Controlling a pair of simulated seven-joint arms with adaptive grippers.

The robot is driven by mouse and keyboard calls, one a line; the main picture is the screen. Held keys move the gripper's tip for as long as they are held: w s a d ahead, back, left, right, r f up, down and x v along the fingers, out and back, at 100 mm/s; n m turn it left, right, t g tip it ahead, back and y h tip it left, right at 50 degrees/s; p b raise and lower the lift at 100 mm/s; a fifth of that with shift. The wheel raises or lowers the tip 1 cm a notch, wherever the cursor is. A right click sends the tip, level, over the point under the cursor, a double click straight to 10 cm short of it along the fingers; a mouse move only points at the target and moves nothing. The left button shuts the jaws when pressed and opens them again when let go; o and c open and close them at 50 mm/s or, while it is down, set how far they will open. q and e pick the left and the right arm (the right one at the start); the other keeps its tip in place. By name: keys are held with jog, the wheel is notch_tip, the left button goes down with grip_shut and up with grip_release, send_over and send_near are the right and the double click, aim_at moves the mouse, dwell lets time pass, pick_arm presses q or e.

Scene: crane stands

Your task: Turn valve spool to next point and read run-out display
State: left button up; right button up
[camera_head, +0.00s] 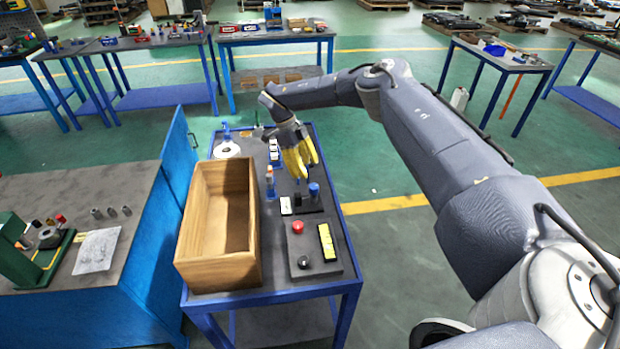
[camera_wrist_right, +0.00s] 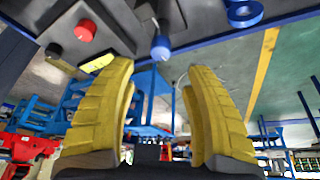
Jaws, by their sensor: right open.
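My right gripper (camera_head: 304,168) has thick yellow fingers and hangs over the back right part of a blue cart (camera_head: 271,293). In the right wrist view its fingers (camera_wrist_right: 153,72) are spread and nothing is between them. A blue-topped upright piece (camera_head: 314,190) stands on a dark block below the gripper; a blue-ended grey piece, likely the same one, shows beyond the fingertips in the wrist view (camera_wrist_right: 160,48). A small white-faced box (camera_head: 286,206) stands beside the block. I cannot tell which piece is the valve spool or the run-out display; no reading is legible. My left gripper is out of view.
An open wooden box (camera_head: 222,278) fills the cart's left side. A dark panel (camera_head: 318,262) at the front right carries a red button (camera_head: 297,227), a black knob (camera_head: 304,262) and a yellow strip (camera_head: 327,241). A grey-topped bench (camera_head: 130,185) with a green fixture (camera_head: 20,265) stands left.

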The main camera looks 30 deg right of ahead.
jog(key=shift+v, duration=1.6)
jog(key=shift+d, duration=0.1)
notch_tip(320, 180, up, 6)
jog(key=m+t+y, duration=0.2)
jog(key=m+t, duration=0.2)
jog(key=m, duration=0.3)
send_over(314, 186)
jog(key=shift+m, duration=0.3)
notch_tip(314, 186, down, 17)
jog(key=shift+f, duration=0.1)
jog(key=shift+c, duration=0.2)
grip_shut()
